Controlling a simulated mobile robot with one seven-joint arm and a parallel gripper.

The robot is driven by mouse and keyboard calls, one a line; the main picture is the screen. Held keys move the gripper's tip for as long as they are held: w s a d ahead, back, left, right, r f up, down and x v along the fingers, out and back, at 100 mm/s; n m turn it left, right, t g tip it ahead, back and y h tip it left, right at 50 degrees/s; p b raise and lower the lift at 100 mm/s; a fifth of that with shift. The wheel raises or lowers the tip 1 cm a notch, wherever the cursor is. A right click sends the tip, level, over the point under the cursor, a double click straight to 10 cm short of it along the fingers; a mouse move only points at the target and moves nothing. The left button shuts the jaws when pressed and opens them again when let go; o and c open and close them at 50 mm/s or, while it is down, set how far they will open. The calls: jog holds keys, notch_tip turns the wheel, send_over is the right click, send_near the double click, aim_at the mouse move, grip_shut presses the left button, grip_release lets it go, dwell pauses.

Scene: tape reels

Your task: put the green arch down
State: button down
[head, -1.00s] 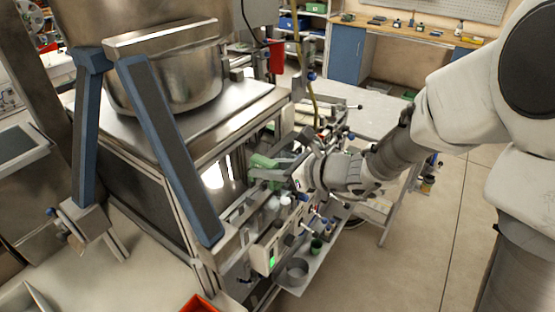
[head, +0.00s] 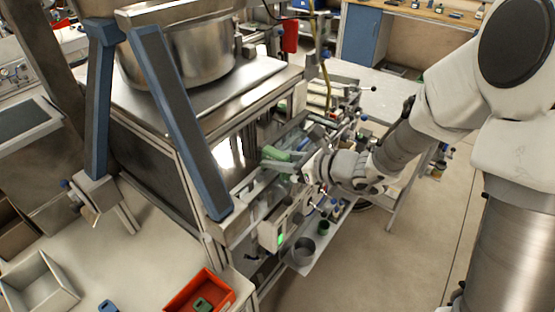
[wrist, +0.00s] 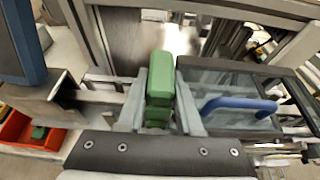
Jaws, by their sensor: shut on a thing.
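The green arch (wrist: 161,80) is between the two grey fingers of my gripper (wrist: 160,92) in the wrist view, and the gripper is shut on it. In the head view, the green arch (head: 275,154) shows at the left end of my gripper (head: 284,163), beside the metal machine frame. It appears held up in the air, with no support visible touching it. The fingers and the angle of view hide part of its shape.
A metal machine with a steel pot (head: 190,62) stands left of the gripper. A red bin (head: 226,289) with a green piece inside sits on the pale table, near a grey tray (head: 66,292). A blue-handled dark panel (wrist: 232,104) is close right of the fingers.

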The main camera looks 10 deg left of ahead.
jog(key=shift+f, duration=0.4)
jog(key=shift+s+d+f+b, duration=0.1)
jog(key=shift+s+b, duration=0.05)
jog(key=shift+b, duration=0.15)
jog(key=c, duration=0.6)
grip_release()
jog(key=shift+s+f, duration=0.1)
jog(key=shift+f, duration=0.05)
jog(key=shift+o, duration=0.2)
jog(key=shift+d, duration=0.1)
jog(key=shift+r+p, duration=0.7)
jog(key=shift+p, duration=0.2)
jog(key=v, duration=1.1)
jog(key=shift+d+r+b, duration=0.2)
jog(key=shift+r+b, duration=0.1)
jog(key=shift+r, duration=0.05)
